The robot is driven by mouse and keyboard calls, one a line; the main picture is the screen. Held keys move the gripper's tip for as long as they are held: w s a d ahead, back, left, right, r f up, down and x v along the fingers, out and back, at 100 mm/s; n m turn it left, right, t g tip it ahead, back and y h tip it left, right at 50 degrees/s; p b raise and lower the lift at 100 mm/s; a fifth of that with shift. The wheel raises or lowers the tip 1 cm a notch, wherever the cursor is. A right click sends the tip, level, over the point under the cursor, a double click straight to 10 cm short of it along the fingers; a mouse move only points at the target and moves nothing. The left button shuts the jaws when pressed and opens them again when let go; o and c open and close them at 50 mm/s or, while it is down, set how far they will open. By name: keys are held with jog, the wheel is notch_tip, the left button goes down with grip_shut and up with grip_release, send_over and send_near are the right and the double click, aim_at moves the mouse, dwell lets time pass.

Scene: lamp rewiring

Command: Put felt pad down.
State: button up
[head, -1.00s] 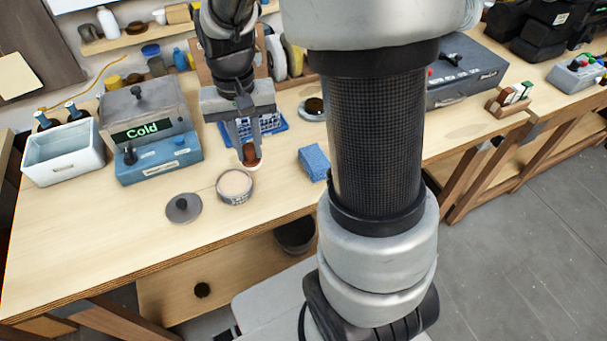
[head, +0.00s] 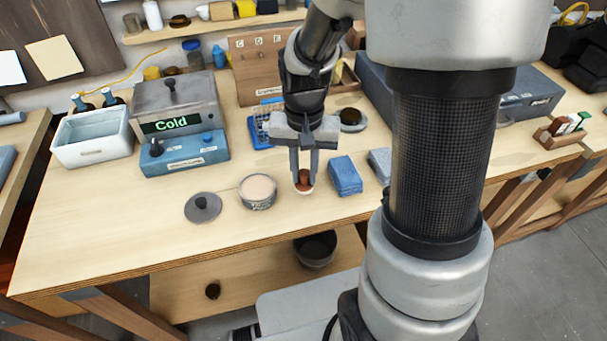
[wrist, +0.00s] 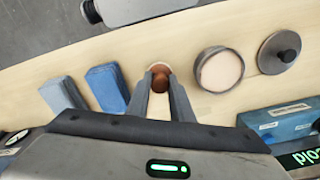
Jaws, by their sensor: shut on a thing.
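The felt pad (head: 304,189) has a reddish-brown knob and a pale underside. My gripper (head: 304,177) points down and is shut on the knob. In the wrist view the brown knob (wrist: 160,78) sits between the two fingertips (wrist: 160,72), and the pale underside is mostly hidden. The pad is at or just above the bench top (head: 130,225); I cannot tell if it touches. It is between an open round tin (head: 258,191) with pale contents on its left and a blue block (head: 345,176) on its right, apart from both.
A grey lid (head: 203,207) with a knob lies left of the tin. A grey-blue block (head: 380,163) lies right of the blue one. The "Cold" unit (head: 180,125) and a white bin (head: 92,138) stand at the left. The bench's front strip is clear.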

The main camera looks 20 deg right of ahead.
jog(key=shift+f, duration=0.95)
jog(key=shift+f, duration=0.1)
jog(key=shift+f+b, duration=0.2)
jog(key=shift+b, duration=0.1)
jog(key=o, duration=0.9)
jog(key=shift+r, duration=0.1)
jog(key=shift+r, duration=0.1)
